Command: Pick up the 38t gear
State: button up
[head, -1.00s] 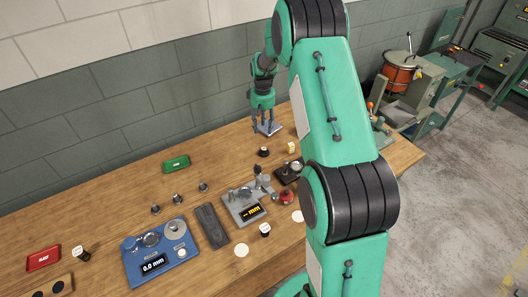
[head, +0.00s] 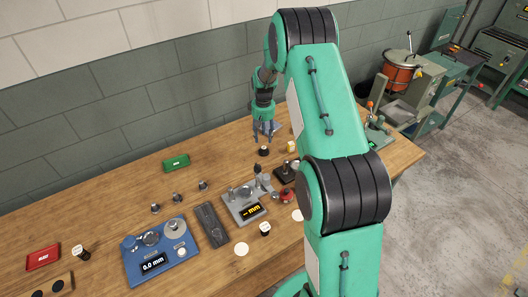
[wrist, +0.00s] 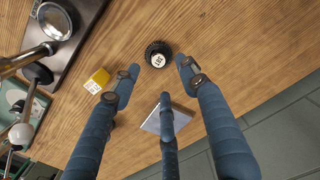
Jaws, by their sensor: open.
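The 38t gear is a small black toothed piece with a white label (wrist: 158,55). It stands on the wooden bench, just beyond my fingertips in the wrist view; the label's print is too small to read surely. In the head view a small black piece (head: 263,151) shows just in front of my gripper (head: 263,137). My gripper (wrist: 161,82) has its blue-grey fingers spread and nothing between them. The gear is apart from the fingers, nearest the right finger's tip.
A yellow block (wrist: 97,81) lies left of the fingers, and a grey plate (wrist: 168,118) lies under them. A dark-based device (wrist: 62,50) stands at left. A grey gauge (head: 236,209), a blue gauge (head: 135,268) and a green box (head: 176,164) sit farther along the bench.

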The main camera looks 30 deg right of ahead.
aim_at(264, 147)
jog(key=shift+f, duration=1.25)
jog(key=shift+f, duration=0.1)
jog(key=shift+s+d+f, duration=0.1)
jog(key=shift+f, duration=2.4)
grip_shut()
